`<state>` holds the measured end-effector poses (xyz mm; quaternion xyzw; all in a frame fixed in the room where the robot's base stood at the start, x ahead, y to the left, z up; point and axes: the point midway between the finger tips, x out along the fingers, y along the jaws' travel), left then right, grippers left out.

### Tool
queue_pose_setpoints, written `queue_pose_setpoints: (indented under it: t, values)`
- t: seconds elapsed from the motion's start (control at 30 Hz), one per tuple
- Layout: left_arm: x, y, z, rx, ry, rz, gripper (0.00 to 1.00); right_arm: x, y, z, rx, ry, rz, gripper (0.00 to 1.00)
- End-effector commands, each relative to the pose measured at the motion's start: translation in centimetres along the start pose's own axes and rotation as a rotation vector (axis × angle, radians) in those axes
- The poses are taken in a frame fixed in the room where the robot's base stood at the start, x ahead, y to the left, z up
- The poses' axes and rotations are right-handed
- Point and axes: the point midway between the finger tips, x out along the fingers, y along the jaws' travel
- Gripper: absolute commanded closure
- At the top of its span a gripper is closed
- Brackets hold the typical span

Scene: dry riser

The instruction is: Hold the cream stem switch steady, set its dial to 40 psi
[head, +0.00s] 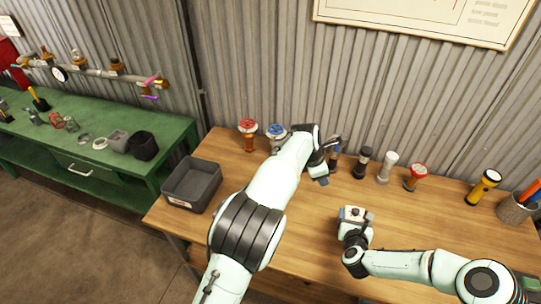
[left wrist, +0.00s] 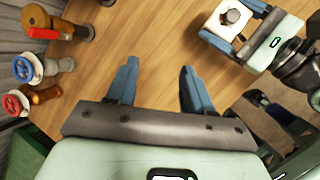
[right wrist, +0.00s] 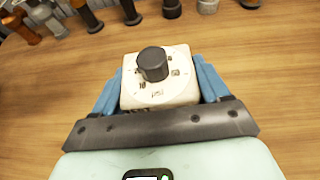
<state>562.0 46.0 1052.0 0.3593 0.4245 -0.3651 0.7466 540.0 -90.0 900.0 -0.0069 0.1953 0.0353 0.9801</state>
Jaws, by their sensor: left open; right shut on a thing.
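The cream stem switch (head: 352,213) is a pale block with a dark round dial knob (right wrist: 153,63) on top. Its face carries small marks and "psi" in the right wrist view; I cannot read the setting surely. My right gripper (head: 355,222) is shut on the switch, with a blue finger on each side of the block (right wrist: 180,92). My left gripper (left wrist: 157,78) is open and empty over the bare table, apart from the switch. In the left wrist view the switch (left wrist: 224,20) is at the upper right, in the right gripper's fingers.
Valves with red (head: 248,126) and blue (head: 276,130) handwheels and several fittings line the wooden table's back. A grey bin (head: 192,187) sits at its left end. A yellow torch (head: 483,187) and a pen cup (head: 515,209) stand at the right. Bare wood surrounds the switch.

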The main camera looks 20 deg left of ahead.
Motion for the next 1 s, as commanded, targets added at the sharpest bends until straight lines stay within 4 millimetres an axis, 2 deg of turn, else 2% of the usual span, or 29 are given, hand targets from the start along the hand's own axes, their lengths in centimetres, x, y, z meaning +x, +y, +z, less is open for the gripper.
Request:
queue_pose_setpoints:
  t: [0.1, 0.6, 0.8, 1.0]
  values:
    - [0.0, 1.8, -1.8, 0.022, 0.008, 0.049, 0.48, 0.0, 0.0, 0.1, 0.000, -0.003, 0.000, 0.73]
    - [-0.6, 8.0, -9.5, 0.131, 0.075, 0.242, 0.48, 0.0, 0.0, 0.2, 0.000, -0.005, 0.000, 0.73]
    - [-1.0, 9.7, -12.2, 0.171, 0.109, 0.299, 0.48, 0.0, 0.0, 0.3, 0.000, -0.005, 0.000, 0.73]
    - [-1.3, 10.5, -13.6, 0.193, 0.129, 0.329, 0.48, 0.0, 0.0, 0.3, 0.000, -0.005, 0.000, 0.73]
